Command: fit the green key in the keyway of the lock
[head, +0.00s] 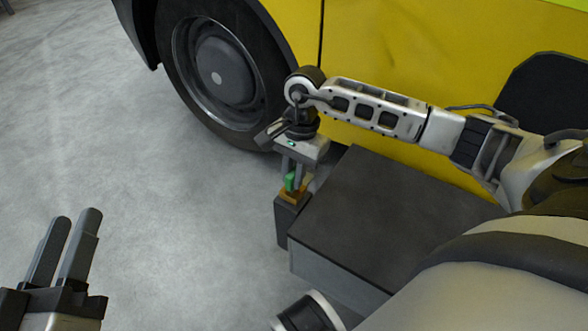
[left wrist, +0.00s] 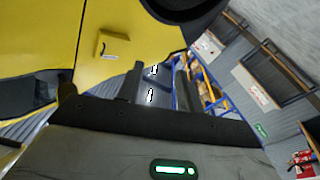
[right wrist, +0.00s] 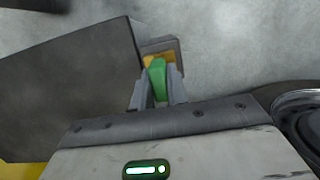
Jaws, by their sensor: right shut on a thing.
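The green key (head: 290,181) is between the fingers of my right gripper (head: 295,178), which is shut on it. The right wrist view also shows the key (right wrist: 157,80) held there. The key's far end is over the brass-coloured lock (head: 296,194), which also shows in the right wrist view (right wrist: 163,55). The fingers and key hide the keyway, so I cannot tell whether the tip is inside it. My left gripper (head: 70,232) is open and empty at the lower left of the head view, far from the lock; its fingers stand apart in the left wrist view (left wrist: 156,85).
The lock sits on a dark grey block (head: 288,222) against a large dark box (head: 370,215). A yellow vehicle (head: 420,70) with a black wheel (head: 222,70) stands behind. The grey floor (head: 130,180) at left is clear. Shelving (left wrist: 205,85) shows in the left wrist view.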

